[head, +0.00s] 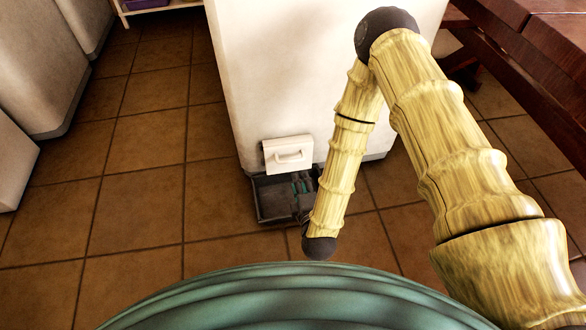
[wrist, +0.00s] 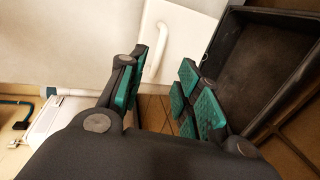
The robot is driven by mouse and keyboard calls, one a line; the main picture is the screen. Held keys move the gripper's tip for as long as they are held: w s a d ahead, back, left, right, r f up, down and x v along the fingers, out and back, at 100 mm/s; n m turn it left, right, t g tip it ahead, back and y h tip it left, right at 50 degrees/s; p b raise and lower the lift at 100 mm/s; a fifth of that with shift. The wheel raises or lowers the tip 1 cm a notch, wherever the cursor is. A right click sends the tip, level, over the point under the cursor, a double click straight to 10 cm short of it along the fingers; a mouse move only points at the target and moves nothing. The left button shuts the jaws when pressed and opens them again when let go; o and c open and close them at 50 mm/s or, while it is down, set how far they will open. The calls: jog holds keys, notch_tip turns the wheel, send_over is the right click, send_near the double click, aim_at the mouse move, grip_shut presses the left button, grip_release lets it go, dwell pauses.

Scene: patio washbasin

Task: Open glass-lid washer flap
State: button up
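The white washer (head: 290,70) stands ahead of me in the head view. Low on its front is a small white flap (head: 276,165) with a bar handle (head: 291,156). In the wrist view the flap (wrist: 188,42) fills the upper middle, and its handle (wrist: 156,52) shows just beyond the left finger's tip. My gripper (wrist: 162,88) is open and empty, its green pads apart. In the head view my gripper (head: 301,187) is low beside the flap, partly hidden by my arm. I cannot tell whether a finger touches the handle. No glass lid shows.
A dark open tray (head: 268,203) sits below the flap at floor level; in the wrist view the tray (wrist: 232,42) is close to the right finger. Tiled floor (head: 130,200) is clear to the left. A wooden bench (head: 530,75) stands at the right.

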aim_at(293, 161)
jog(key=shift+b+x, duration=2.65)
jog(key=shift+x, duration=2.95)
jog(key=shift+a, duration=0.1)
grip_shut()
